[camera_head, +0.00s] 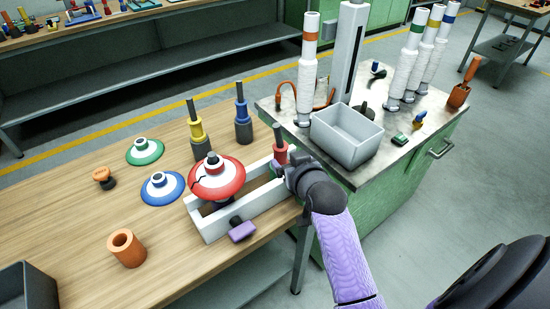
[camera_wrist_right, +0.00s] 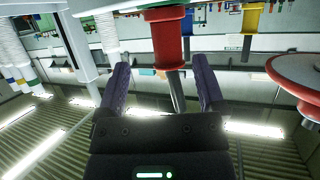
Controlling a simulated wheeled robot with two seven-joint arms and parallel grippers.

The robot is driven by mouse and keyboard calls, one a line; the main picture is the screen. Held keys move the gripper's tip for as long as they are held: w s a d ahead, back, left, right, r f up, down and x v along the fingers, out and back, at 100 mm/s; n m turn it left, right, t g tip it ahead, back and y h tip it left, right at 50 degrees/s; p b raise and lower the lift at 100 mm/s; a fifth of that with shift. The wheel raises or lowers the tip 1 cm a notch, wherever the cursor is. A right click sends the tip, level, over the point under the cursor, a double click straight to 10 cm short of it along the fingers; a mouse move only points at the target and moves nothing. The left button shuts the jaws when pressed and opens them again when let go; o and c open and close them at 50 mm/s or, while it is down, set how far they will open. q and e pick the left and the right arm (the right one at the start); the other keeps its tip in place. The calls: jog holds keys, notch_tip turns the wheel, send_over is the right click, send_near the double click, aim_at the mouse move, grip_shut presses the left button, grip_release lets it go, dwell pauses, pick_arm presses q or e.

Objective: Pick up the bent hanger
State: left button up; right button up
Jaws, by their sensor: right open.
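A red hanger (camera_head: 280,152) with a grey top rod stands at the right end of a white frame on the wooden table. In the right wrist view the red hanger (camera_wrist_right: 167,38) appears upside down, and its rod leans off the line of its body, so it looks like the bent one. My right gripper (camera_head: 287,172) is beside it in the head view, partly hidden by my own wrist. In the right wrist view the gripper (camera_wrist_right: 159,65) is open, with the rod showing between its purple fingers; contact cannot be told. My left gripper is out of view.
A red-topped disc (camera_head: 217,181) sits on the white frame (camera_head: 262,203). Yellow (camera_head: 198,138) and blue (camera_head: 243,125) hangers stand behind it. A grey bin (camera_head: 346,138) stands on the green cabinet at right.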

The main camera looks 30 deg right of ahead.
aim_at(283, 154)
jog(key=x, duration=0.1)
jog(key=b+x, duration=0.1)
jog(key=x, duration=0.3)
jog(key=shift+w+a+r+b, duration=0.15)
jog(key=shift+a+r+b, duration=0.1)
jog(key=shift+a+b, duration=0.15)
jog(key=shift+w+d, duration=0.1)
jog(key=shift+w, duration=0.2)
grip_shut()
